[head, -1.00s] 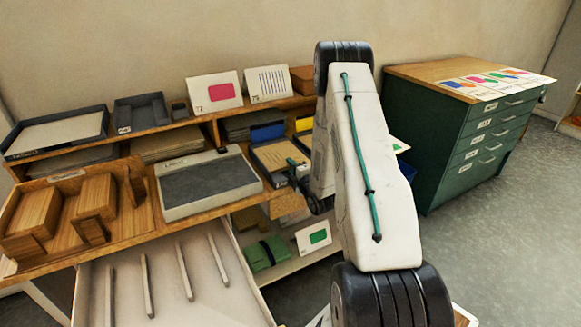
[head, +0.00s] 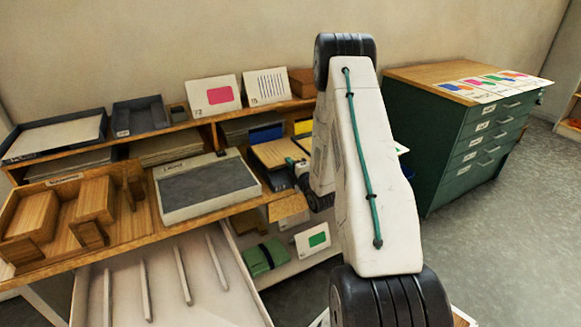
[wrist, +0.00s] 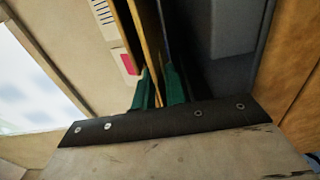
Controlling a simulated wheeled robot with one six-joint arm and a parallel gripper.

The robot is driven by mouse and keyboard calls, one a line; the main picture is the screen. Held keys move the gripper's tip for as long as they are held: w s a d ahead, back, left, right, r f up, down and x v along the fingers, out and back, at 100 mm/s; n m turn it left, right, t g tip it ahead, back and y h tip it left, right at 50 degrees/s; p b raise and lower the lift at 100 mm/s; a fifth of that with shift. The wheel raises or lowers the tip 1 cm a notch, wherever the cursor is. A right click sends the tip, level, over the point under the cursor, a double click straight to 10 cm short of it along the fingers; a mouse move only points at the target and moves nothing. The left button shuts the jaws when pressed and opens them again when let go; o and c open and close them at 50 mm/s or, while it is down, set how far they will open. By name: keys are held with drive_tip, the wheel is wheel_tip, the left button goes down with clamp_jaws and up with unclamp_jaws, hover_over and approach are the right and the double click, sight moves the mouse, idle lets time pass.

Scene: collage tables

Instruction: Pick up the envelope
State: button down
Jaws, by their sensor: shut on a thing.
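The envelope (head: 279,152) is a flat tan sheet in the head view, at the right part of the wooden desk, just left of my arm. My gripper (head: 299,168) is at its right edge, partly hidden by my arm. In the wrist view my gripper's green fingers (wrist: 160,85) are shut on the envelope (wrist: 150,48), which shows edge-on as a thin tan strip between them. The envelope appears slightly raised above its dark tray; the exact gap cannot be told.
A grey-topped box (head: 208,187) lies left of the envelope. Picture cards (head: 214,96) stand on the shelf behind. A green bundle (head: 264,257) and a card with a green patch (head: 312,240) are below. A green drawer cabinet (head: 455,140) stands at right.

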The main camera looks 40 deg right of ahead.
drive_tip(key=s+a+r, duration=0.1)
drive_tip(key=s+r, duration=0.1)
drive_tip(key=s, duration=0.4)
drive_tip(key=s+a+r, duration=0.2)
drive_tip(key=s+r, duration=0.1)
drive_tip(key=s, duration=0.4)
drive_tip(key=shift+s+a, duration=0.2)
drive_tip(key=shift+a, duration=0.05)
